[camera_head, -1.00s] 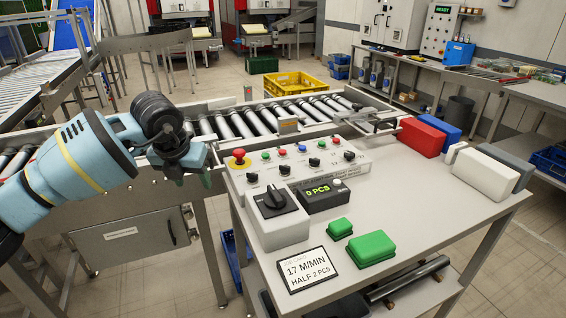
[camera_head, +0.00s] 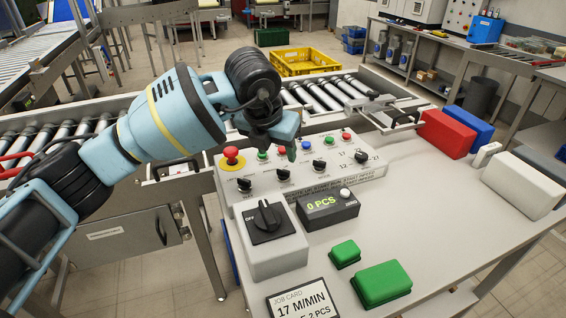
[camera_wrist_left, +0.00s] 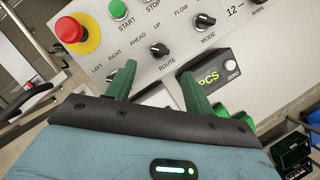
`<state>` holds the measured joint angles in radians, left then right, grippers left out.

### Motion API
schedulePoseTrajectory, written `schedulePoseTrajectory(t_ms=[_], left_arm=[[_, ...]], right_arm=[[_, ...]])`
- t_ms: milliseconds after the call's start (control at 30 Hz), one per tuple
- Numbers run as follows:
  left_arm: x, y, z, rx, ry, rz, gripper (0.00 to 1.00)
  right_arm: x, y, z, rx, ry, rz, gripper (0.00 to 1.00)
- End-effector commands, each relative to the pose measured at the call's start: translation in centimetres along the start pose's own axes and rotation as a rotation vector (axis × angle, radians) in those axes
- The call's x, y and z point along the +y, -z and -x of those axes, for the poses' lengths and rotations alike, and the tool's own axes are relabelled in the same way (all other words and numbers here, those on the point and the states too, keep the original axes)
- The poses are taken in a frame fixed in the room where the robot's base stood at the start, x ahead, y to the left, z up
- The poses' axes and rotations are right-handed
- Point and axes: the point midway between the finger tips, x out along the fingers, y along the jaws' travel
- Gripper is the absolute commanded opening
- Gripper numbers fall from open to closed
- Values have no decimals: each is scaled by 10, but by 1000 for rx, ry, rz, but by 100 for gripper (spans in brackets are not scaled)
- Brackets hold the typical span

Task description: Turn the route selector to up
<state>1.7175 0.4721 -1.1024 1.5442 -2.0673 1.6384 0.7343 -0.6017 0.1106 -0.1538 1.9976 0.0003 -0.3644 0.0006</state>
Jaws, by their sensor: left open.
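The route selector (camera_wrist_left: 159,49) is a small black knob above the label ROUTE on the pale control panel (camera_head: 350,185). AHEAD and UP are printed above it; its pointer direction is too small to read surely. In the head view the selector (camera_head: 283,175) is the second knob from the left in the front row. My left gripper (camera_head: 285,148) is over the panel's back part. In the left wrist view my gripper's (camera_wrist_left: 157,70) green fingers are apart and empty, with the selector showing between and beyond their tips. My right gripper is not in view.
A red emergency button (camera_head: 231,156) is left of the gripper. Other knobs flank the selector. A large black rotary switch (camera_head: 267,217) and a 0 PCS counter (camera_head: 328,204) stand in front. Green blocks (camera_head: 381,284) lie on the table; a roller conveyor (camera_head: 320,94) runs behind.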

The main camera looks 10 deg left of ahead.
Motion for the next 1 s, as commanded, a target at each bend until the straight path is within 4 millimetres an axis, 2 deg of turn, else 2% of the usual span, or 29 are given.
schedulePoseTrajectory(t_ms=[200,533,700,967,1000], left_arm=[[0,1,-23,5,0,0,53],[0,1,-68,3,-1,0,53],[0,0,-76,1,0,0,53],[0,0,-77,0,-1,0,53],[0,0,-77,0,-1,0,49]], right_arm=[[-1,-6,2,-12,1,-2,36],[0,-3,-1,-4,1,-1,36],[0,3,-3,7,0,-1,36],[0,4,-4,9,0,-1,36],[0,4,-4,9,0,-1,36]])
